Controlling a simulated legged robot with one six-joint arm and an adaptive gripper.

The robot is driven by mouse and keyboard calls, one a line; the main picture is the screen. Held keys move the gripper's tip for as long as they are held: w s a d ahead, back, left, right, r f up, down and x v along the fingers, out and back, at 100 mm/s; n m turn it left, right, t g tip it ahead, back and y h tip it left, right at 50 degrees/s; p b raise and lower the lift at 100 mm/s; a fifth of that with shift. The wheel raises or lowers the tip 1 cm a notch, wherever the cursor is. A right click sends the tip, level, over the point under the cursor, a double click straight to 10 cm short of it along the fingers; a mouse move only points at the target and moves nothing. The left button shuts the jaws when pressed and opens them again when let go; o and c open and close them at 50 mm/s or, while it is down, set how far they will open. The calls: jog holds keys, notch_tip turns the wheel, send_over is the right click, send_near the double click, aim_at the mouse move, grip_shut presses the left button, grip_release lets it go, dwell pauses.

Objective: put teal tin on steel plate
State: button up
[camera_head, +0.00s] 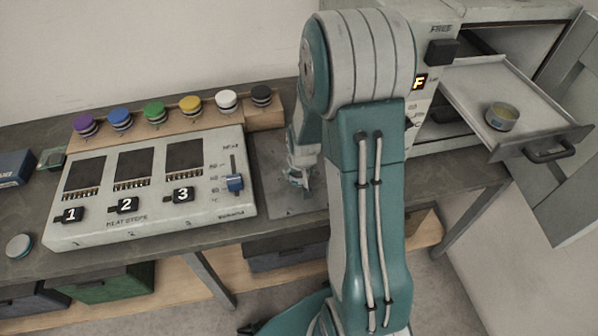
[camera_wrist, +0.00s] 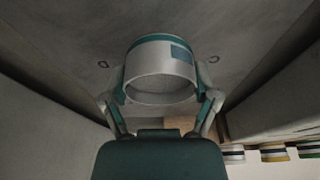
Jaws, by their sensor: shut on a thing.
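In the wrist view my gripper (camera_wrist: 160,80) is shut on the teal tin (camera_wrist: 160,90), a pale round tin with a teal band and a dark blue label patch. One finger is on each side of it. The steel plate (camera_head: 272,195), a grey slab with screws, lies on the bench to the right of the heat-steps panel; it also fills the background of the wrist view (camera_wrist: 85,40). In the head view my gripper (camera_head: 298,180) is low over the plate, and the tin cannot be made out there. I cannot tell whether the tin touches the plate.
The heat-steps panel (camera_head: 150,215) with a blue slider (camera_head: 234,183) stands close left of the plate. Several coloured-lid jars (camera_head: 154,112) sit on a wooden rack behind it. An open drawer (camera_head: 475,85) at right holds another tin (camera_head: 501,117). A round tin (camera_head: 18,246) lies far left.

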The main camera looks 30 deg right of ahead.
jog(key=shift+d, duration=0.1)
jog(key=shift+f, duration=0.1)
jog(key=o, duration=1)
jog(key=d+v, duration=0.1)
jog(key=v, duration=1.1)
jog(key=s+a+r+n+t, duration=0.1)
jog(key=s+a+r, duration=0.3)
jog(key=s+r, duration=0.1)
jog(key=s+a+r+n, duration=0.1)
jog(key=s+a+r, duration=0.3)
jog(key=s+r, duration=0.1)
jog(key=s+a+r+n+t+y, duration=0.1)
jog(key=s+a+r, duration=0.3)
jog(key=s+r, duration=0.2)
jog(key=shift+a+t, duration=0.3)
jog(key=shift+a, duration=0.05)
jog(key=shift+w, duration=0.1)
